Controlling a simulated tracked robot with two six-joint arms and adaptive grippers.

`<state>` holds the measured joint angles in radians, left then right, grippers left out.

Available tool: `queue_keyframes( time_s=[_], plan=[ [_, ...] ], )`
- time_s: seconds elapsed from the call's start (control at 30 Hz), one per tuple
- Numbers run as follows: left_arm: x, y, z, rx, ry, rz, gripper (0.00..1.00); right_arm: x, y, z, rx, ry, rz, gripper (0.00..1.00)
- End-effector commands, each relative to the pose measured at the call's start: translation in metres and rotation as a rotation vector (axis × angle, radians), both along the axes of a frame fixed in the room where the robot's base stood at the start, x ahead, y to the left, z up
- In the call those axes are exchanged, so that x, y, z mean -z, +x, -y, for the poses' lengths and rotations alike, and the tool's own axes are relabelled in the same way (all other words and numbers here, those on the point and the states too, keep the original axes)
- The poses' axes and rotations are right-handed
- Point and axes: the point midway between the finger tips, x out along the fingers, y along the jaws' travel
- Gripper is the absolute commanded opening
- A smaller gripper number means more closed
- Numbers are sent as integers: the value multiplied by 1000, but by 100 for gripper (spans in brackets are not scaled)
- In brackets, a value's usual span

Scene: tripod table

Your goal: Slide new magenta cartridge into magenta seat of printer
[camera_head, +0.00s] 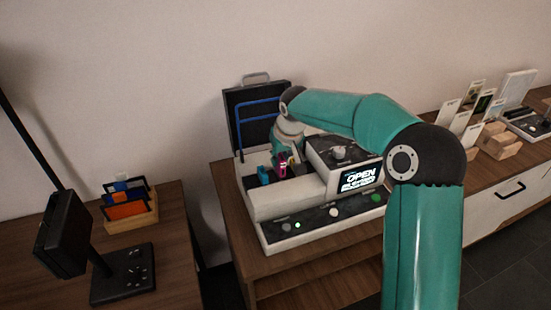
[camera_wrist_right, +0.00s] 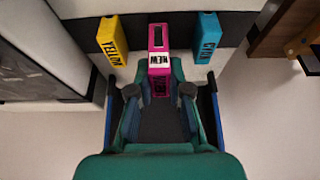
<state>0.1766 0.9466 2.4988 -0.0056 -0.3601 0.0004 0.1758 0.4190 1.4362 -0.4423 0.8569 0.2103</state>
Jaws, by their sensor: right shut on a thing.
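The printer (camera_head: 290,202) stands on the wooden table with its dark lid raised at the back. My right gripper (camera_wrist_right: 160,92) is shut on the new magenta cartridge (camera_wrist_right: 158,38), which has a white NEW label. The cartridge is between the yellow cartridge (camera_wrist_right: 112,38) and the cyan cartridge (camera_wrist_right: 207,38), roughly in line with them. In the head view the magenta cartridge (camera_head: 281,167) shows at the printer's open bay, beside the cyan cartridge (camera_head: 263,176), below my gripper. The magenta seat is hidden, so I cannot tell how deep the cartridge sits. My left gripper is out of view.
The printer's display (camera_head: 358,178) reads OPEN. A holder (camera_head: 132,222) with orange and blue items stands on the left table, near a black stand (camera_head: 122,274). Cards in wooden blocks (camera_head: 497,143) stand at the right. A gap separates the left table from the printer's table.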

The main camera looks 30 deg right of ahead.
Motion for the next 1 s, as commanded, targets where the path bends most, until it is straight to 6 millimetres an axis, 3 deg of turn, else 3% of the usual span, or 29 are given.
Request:
queue_keyframes(
  time_s=[0.6,1.0],
  plan=[
    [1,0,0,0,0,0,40,1,0,0,-1,0,0,0],
    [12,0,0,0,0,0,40,15,1,0,0,-1,0,0]
  ],
)
